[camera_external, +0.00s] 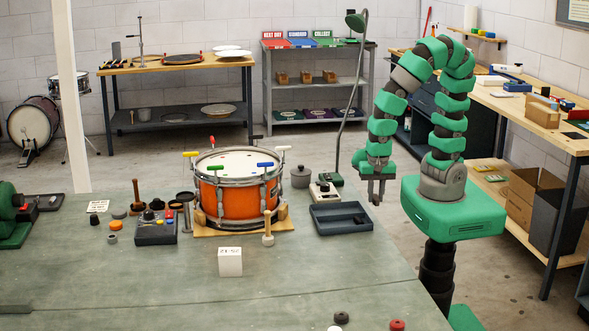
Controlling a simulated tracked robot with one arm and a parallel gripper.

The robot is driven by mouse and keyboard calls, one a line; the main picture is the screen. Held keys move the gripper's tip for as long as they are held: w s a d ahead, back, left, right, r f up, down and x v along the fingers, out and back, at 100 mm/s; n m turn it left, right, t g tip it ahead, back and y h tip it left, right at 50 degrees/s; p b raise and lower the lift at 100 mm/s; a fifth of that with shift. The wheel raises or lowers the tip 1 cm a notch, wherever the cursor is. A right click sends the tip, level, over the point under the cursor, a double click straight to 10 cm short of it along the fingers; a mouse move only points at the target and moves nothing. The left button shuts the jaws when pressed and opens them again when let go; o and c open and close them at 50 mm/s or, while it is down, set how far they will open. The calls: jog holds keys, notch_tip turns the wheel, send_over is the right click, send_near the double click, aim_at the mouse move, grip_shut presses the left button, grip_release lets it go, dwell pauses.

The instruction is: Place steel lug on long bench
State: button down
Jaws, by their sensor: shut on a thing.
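My gripper (376,198) points down just past the right edge of the grey-green bench (330,280), to the right of a dark blue tray (340,228). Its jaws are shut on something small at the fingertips. The fingers mostly hide it, and it is too small to make out, though it may be the steel lug. A long wooden-topped bench (540,113) runs along the right wall, behind and right of my arm. The pictures do not show which bench is the long bench.
An orange drum (238,190) with T-handled keys stands on a wooden base. A grey control box (156,227), a white block (230,262) and a mallet (268,228) are around it. The front of the grey-green bench is mostly clear. A shelf rack (315,90) stands at the back.

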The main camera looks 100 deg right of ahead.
aim_at(382, 302)
jog(key=shift+a, duration=0.1)
